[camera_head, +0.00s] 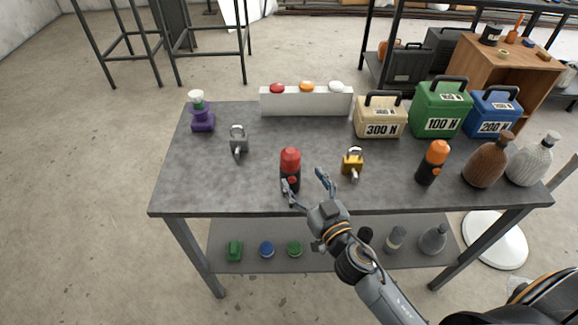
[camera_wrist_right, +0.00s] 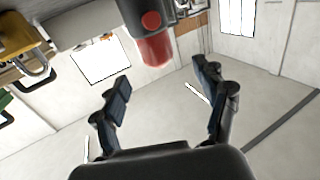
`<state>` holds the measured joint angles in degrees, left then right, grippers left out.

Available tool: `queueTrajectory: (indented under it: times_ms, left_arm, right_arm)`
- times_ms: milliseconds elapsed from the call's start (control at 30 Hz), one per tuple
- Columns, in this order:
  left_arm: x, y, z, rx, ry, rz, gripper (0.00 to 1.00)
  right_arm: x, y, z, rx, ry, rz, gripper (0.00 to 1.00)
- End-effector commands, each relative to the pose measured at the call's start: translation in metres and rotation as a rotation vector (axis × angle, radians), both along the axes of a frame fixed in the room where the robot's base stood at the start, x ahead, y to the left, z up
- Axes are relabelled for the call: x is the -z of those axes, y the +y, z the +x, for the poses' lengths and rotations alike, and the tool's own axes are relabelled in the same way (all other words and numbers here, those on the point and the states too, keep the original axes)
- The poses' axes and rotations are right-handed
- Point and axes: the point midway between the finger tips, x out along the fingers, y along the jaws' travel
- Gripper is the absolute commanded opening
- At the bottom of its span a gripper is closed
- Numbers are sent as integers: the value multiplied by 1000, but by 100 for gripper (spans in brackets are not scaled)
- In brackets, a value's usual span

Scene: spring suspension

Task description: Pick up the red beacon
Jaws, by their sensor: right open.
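The red beacon (camera_head: 290,160), with a red dome on a dark base, stands upright near the front edge of the grey table, left of its middle. My right gripper (camera_head: 305,186) is open and empty at the front edge. Its left finger overlaps the beacon's lower part in the head view; I cannot tell whether they touch. The right finger is to the right of the beacon. In the right wrist view the beacon (camera_wrist_right: 155,50) shows at the top, beyond the open fingertips (camera_wrist_right: 163,85) and not between them. My left gripper is not in view.
A brass padlock (camera_head: 352,165) stands right of the beacon and a grey padlock (camera_head: 239,145) to its left. An orange beacon (camera_head: 435,160) and a brown bottle (camera_head: 487,162) stand farther right. Labelled weight boxes (camera_head: 380,118) line the back right. The table's front left (camera_head: 215,190) is clear.

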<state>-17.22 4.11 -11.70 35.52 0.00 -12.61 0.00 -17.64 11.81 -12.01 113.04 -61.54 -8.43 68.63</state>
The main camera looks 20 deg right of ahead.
Motion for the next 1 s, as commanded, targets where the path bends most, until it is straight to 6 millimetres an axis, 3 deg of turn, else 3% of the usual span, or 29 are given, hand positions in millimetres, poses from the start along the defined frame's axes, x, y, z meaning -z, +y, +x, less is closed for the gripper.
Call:
queueTrajectory:
  times_ms: [100, 367, 667, 967, 1000]
  left_arm:
    - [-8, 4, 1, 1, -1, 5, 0]
    - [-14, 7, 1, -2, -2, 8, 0]
    - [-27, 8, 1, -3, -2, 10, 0]
    - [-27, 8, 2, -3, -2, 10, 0]
    - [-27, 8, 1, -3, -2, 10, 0]
  right_arm:
    - [-3, 2, 21, 2, -1, -1, 73]
    - [-3, 4, 40, 2, 0, 0, 73]
    - [-5, 6, 82, 3, 1, -1, 73]
    - [-4, 7, 87, 2, 2, 1, 73]
    - [-4, 7, 87, 2, 2, 1, 69]
